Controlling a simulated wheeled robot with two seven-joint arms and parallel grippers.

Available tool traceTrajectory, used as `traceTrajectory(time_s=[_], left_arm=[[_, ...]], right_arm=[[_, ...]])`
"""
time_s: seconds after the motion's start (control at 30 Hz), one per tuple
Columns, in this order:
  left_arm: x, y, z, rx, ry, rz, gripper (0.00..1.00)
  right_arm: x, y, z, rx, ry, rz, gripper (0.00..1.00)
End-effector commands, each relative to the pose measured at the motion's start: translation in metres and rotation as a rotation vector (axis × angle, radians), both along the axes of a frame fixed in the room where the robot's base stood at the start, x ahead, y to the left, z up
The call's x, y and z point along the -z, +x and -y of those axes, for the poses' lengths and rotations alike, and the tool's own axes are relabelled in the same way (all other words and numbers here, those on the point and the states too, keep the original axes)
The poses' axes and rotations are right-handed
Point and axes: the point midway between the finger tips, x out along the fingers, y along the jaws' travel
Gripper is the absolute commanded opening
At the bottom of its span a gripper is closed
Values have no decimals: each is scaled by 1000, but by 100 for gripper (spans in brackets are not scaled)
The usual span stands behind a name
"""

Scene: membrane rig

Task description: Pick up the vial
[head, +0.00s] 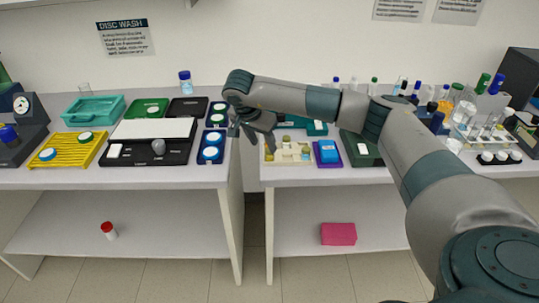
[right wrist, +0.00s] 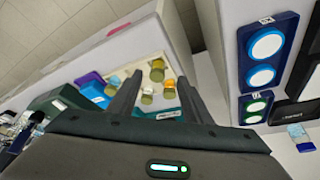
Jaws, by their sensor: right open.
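Several small vials with yellowish, greenish and white parts (head: 286,150) stand in a cream tray (head: 290,161) at the left end of the right table. They also show in the right wrist view, where one vial (right wrist: 157,71) lies in line with the space between my fingers. My right gripper (head: 256,141) is open and empty, pointing down at the tray's left side, near the gap between the tables. In the right wrist view its two fingers (right wrist: 157,97) reach across the tray. A blue-capped vial (head: 185,83) stands at the back of the left table. My left gripper is out of view.
Dark blue blocks with round white discs (head: 210,154) are close left of my gripper. A purple tray with a blue box (head: 328,151) is right of the cream tray. A red-capped container (head: 109,230) and pink box (head: 339,234) are on the lower shelves.

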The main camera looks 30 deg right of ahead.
Motion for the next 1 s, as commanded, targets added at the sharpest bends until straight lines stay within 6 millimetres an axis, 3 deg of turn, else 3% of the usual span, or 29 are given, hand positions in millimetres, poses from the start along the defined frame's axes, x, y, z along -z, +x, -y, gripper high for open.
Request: traceTrajectory(time_s=[0.27,0.63,1.0], left_arm=[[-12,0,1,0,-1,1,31],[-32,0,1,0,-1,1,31],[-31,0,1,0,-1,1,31]], right_arm=[[7,1,8,3,0,-2,45],[42,6,25,0,1,-1,45],[45,7,26,0,0,0,45]])
